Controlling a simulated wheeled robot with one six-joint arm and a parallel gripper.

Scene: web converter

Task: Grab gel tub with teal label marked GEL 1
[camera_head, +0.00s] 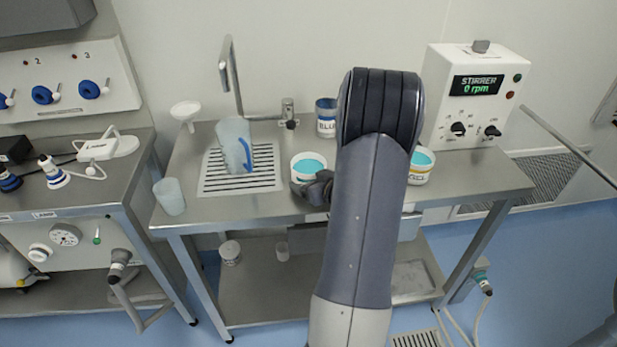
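A white open tub (309,162) with teal contents stands on the steel bench, left of my arm. My dark gripper (303,187) is at its front right side, touching or very close. The tub's label is hidden or too small to read. A second white tub (421,165) with teal contents stands right of my arm, partly hidden by it. Its label has yellowish marks and lettering that I cannot read surely. My arm hides most of the gripper, so I cannot tell whether its fingers are open or shut on the tub.
A clear jug (235,143) stands on the drain grate, with a beaker (169,196) at the bench's left edge. The stirrer box (474,98) stands at the back right. Free bench top (475,178) lies right of the second tub.

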